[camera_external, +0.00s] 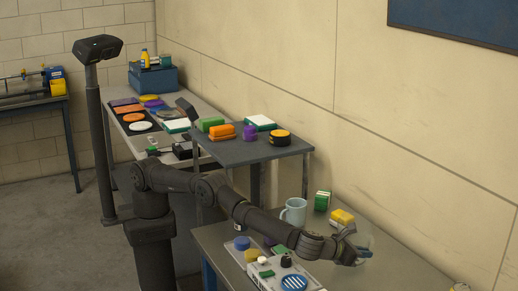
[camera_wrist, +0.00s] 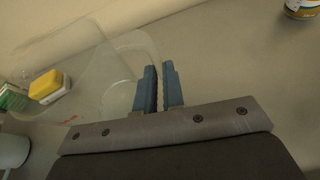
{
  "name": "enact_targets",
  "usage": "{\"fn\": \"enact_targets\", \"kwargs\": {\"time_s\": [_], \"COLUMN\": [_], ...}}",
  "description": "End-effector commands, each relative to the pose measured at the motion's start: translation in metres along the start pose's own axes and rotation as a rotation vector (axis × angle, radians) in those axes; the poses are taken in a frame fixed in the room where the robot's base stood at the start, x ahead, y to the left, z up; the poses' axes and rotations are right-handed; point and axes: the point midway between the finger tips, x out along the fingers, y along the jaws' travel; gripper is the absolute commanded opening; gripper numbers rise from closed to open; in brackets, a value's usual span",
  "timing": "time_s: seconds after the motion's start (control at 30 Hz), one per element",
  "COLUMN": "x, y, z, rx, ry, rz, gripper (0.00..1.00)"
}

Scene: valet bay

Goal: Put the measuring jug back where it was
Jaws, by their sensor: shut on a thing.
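The measuring jug (camera_wrist: 95,65) is clear and see-through, with faint red marks on its side. In the wrist view it fills the upper left, and its handle (camera_wrist: 147,42) curves toward my gripper (camera_wrist: 160,88). My gripper's blue fingers are closed on the handle. In the external view my gripper (camera_external: 355,254) is low over the near table's right part, and the jug (camera_external: 366,242) shows only faintly beside it. I cannot tell whether the jug's base touches the table.
A light blue mug (camera_external: 293,212), a green-and-white block (camera_external: 322,200) and a yellow-topped block (camera_external: 342,217) stand on the near table (camera_external: 395,272), behind my gripper. A can (camera_wrist: 303,8) stands at the wrist view's upper right. Bare tabletop lies between it and my gripper.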

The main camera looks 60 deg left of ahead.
Motion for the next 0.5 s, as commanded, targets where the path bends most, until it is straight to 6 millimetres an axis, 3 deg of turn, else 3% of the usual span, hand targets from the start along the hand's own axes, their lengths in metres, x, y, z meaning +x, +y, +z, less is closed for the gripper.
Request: {"fn": "enact_targets", "kwargs": {"time_s": [0.43, 0.5], "x": [0.0038, 0.0038], "y": [-0.0004, -0.0004], "z": [-0.0103, -0.0106], "rx": [-0.001, -0.001], "ry": [0.000, 0.000], "rz": [0.000, 0.000], "gripper": [0.00, 0.20]}}
